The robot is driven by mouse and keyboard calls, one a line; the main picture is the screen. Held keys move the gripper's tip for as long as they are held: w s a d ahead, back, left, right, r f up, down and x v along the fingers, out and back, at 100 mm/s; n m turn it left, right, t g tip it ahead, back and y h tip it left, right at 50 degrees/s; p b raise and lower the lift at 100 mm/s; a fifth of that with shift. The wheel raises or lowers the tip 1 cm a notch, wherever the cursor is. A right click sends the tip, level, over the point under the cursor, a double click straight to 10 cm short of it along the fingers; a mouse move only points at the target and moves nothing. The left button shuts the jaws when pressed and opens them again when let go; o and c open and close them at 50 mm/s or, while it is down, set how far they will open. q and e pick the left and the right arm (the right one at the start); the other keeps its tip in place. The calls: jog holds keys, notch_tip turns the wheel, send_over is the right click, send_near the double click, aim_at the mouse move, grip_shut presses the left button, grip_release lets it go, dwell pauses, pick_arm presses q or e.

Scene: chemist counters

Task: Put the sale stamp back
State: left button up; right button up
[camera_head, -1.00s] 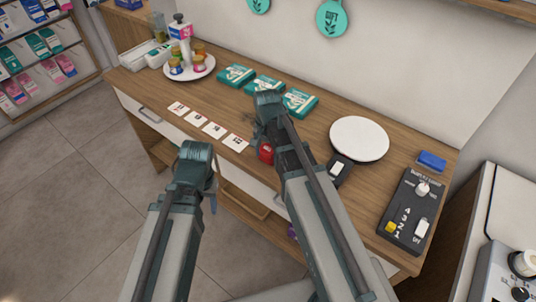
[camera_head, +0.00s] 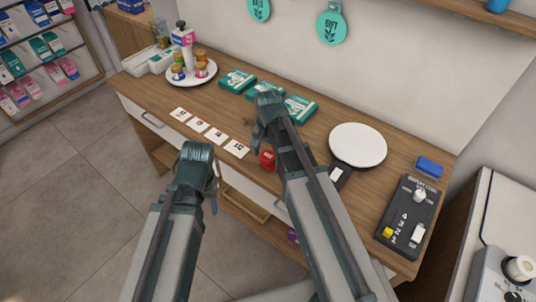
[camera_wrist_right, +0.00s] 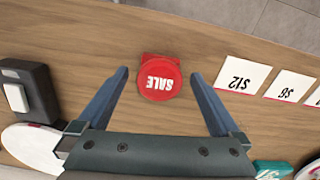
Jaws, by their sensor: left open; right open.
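The red sale stamp (camera_head: 268,160) sits on the wooden counter near its front edge. The right wrist view shows its round top marked SALE (camera_wrist_right: 160,78), with a bit of red beneath it. My right gripper (camera_head: 256,134) is open above the counter. In the right wrist view its fingers (camera_wrist_right: 158,85) are apart, one on each side of the stamp, with gaps and no visible contact. My left gripper (camera_head: 212,190) is open and empty, in front of the counter's front edge. The right arm partly crowds the stamp in the head view.
Price cards (camera_head: 209,133) lie left of the stamp. Teal boxes (camera_head: 298,108) are behind the right gripper. A round white plate (camera_head: 358,145) with a dark switch box (camera_head: 339,177) stands to the right, beside a control box (camera_head: 409,217) and blue block (camera_head: 429,166).

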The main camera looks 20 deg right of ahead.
aim_at(268, 155)
notch_tip(268, 155, up, 9)
jog(key=p, duration=0.8)
jog(key=shift+r, duration=0.2)
jog(key=s+a+n+h, duration=0.1)
jog(key=s+a+n, duration=0.9)
jog(key=s+n, duration=0.3)
jog(key=shift+s+a, duration=0.2)
jog(key=shift+s, duration=0.45)
notch_tip(268, 155, down, 2)
jog(key=shift+b, duration=0.95)
jog(key=shift+r, duration=0.15)
jog(key=shift+c, duration=0.2)
